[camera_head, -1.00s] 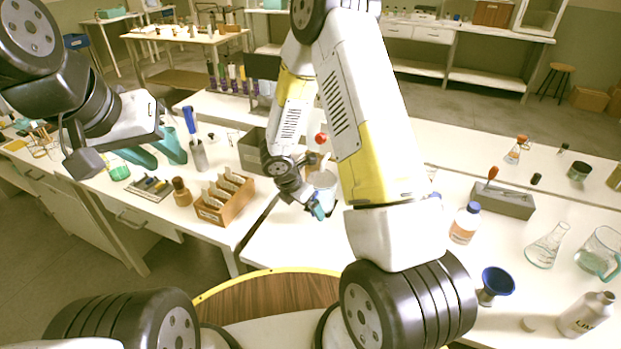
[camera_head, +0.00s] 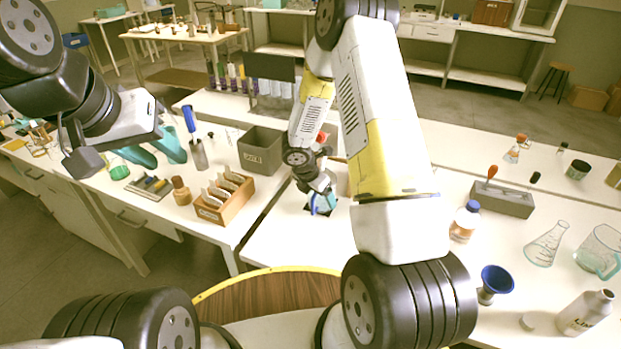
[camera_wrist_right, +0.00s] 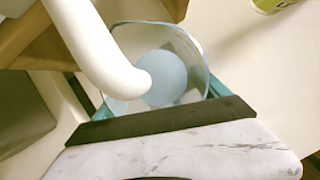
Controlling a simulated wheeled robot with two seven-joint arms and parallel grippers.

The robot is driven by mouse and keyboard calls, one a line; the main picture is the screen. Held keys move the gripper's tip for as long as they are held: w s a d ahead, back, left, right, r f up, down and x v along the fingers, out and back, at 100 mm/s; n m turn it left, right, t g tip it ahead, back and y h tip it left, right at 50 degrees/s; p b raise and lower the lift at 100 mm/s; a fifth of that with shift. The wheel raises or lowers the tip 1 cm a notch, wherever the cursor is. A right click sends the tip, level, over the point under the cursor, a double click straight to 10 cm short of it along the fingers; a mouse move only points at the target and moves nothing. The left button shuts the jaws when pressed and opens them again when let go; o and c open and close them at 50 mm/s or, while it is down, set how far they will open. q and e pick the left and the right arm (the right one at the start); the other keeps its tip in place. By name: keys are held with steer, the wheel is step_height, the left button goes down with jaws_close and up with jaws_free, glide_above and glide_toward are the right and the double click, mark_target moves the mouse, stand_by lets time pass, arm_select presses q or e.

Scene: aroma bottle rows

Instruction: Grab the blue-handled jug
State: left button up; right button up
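A clear jug with a bright blue part (camera_head: 322,204) stands on the white front bench, mostly hidden behind my right gripper (camera_head: 317,190). In the right wrist view I look down into the jug (camera_wrist_right: 163,78), with its round rim and pale blue bottom. Teal fingers of my right gripper lie wide apart on either side of it; no firm contact can be made out. A white curved rod crosses over the jug's left side; what it is I cannot tell. My left gripper (camera_head: 155,150) is open and empty, with its teal fingers apart, over the left bench.
A second clear jug (camera_head: 600,249) with a teal handle stands at far right, beside a conical flask (camera_head: 547,245). A blue funnel (camera_head: 495,281) and a white bottle (camera_head: 585,314) are at front right. A grey bin (camera_head: 261,150) and wooden rack (camera_head: 225,199) lie left.

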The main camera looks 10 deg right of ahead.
steer(key=c, duration=1.3)
steer(key=shift+r, duration=0.35)
steer(key=shift+a, duration=0.1)
steer(key=shift+s+a, duration=0.25)
steer(key=shift+a, duration=0.05)
